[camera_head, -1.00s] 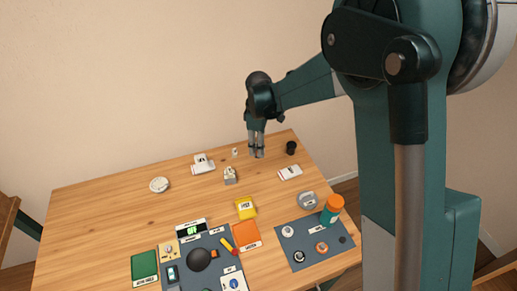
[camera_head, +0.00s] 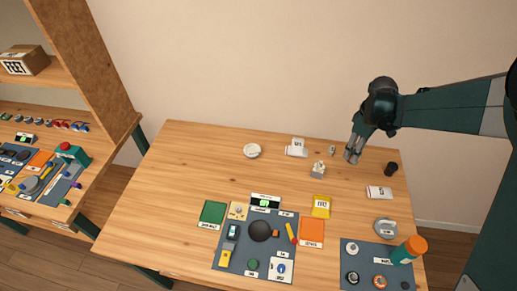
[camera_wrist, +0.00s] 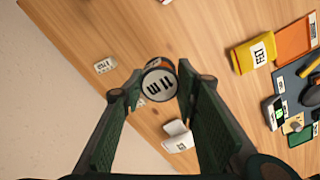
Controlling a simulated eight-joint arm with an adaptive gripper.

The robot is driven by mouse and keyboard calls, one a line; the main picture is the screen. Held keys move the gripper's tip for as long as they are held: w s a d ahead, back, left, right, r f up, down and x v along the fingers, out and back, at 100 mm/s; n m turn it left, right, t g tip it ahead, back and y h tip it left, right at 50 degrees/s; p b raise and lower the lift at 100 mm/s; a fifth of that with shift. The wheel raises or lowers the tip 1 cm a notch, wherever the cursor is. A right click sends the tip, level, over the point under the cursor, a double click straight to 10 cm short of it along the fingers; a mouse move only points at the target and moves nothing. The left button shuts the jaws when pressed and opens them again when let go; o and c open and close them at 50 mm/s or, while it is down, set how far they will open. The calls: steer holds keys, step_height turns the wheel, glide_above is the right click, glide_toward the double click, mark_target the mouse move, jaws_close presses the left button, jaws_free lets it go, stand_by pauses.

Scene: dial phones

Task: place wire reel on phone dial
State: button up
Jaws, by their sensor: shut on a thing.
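My gripper (camera_head: 353,154) is over the back right of the table, left of a black cup. In the wrist view its fingers (camera_wrist: 158,84) are closed on a small round thing with a dark rim and a pale, marked face (camera_wrist: 159,85), apparently the wire reel. In the head view it is too small to make out. A white phone-like block (camera_head: 297,148) stands left of the gripper, and a beige block (camera_head: 318,170) stands nearer the front. A round white disc (camera_head: 252,151) lies farther left. I cannot tell which one carries the phone dial.
The black cup (camera_head: 391,169) and a white box (camera_head: 379,192) are at the right. A yellow pouch (camera_head: 321,206), an orange mat (camera_head: 312,232) and a cluttered dark mat (camera_head: 228,257) lie towards the front. The table's left is bare.

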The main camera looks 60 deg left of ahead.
steer(key=s+a+r+p, duration=0.1)
steer(key=s+a, duration=0.5)
steer(key=a, duration=0.3)
steer(key=s+a+r, duration=0.1)
steer(key=s+a, duration=0.5)
steer(key=a, duration=0.4)
steer(key=r+p, duration=0.1)
steer(key=r, duration=0.1)
glide_above(252, 149)
steer(key=shift+f, duration=0.2)
steer(key=shift+f, duration=0.1)
steer(key=shift+f, duration=3.05)
steer(key=shift+f, duration=0.1)
steer(key=shift+f, duration=1.75)
steer(key=shift+f, duration=0.15)
